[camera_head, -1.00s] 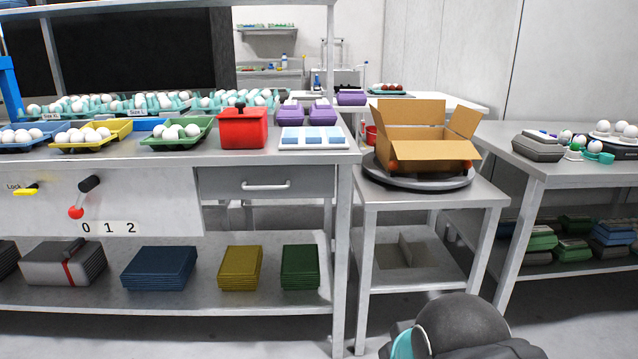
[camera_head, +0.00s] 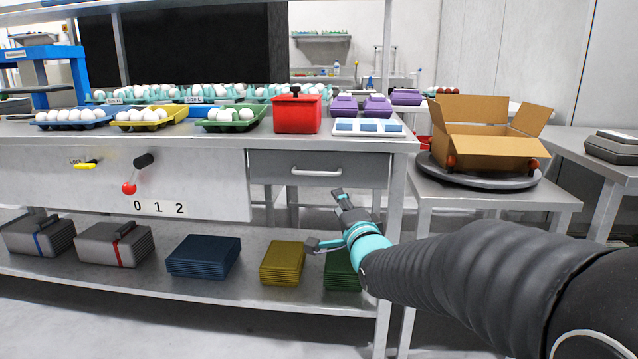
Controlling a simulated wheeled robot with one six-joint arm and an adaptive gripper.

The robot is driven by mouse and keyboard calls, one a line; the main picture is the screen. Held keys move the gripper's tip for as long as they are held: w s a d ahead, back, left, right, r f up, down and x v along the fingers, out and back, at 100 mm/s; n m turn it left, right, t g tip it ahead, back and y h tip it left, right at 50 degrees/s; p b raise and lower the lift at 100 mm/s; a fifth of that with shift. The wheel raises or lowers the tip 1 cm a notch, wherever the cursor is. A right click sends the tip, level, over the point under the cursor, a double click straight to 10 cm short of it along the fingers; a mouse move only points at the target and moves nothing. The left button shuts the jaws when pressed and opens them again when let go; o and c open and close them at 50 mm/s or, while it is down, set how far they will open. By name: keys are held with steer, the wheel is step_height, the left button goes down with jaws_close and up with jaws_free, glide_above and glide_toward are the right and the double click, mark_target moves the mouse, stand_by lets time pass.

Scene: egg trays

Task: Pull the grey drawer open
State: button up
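The grey drawer (camera_head: 350,180) sits under the right end of the workbench top and looks shut. Its light bar handle (camera_head: 316,172) runs across the front. My gripper (camera_head: 322,216) reaches in from the right, below the drawer and a little in front of the bench. Its two fingers are spread apart, with nothing between them. It appears apart from the handle. My arm hides part of the lower shelf and the right bench leg.
A white panel with a red-knobbed lever (camera_head: 130,188) and a yellow lock (camera_head: 84,166) is left of the drawer. A red pot (camera_head: 298,114) and a white tray (camera_head: 398,133) stand above it. Stacked yellow trays (camera_head: 283,262) lie below. A cardboard box (camera_head: 480,144) stands right.

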mark_target(316, 174)
steer(key=shift+m+t+y, duration=0.3)
steer(key=shift+m+y, duration=0.2)
steer(key=shift+y, duration=0.2)
steer(key=x, duration=0.5)
steer(key=a+x, duration=0.1)
steer(key=x, duration=0.4)
steer(key=p+x, duration=0.1)
steer(key=x, duration=0.4)
steer(key=shift+a, duration=0.25)
jaws_close()
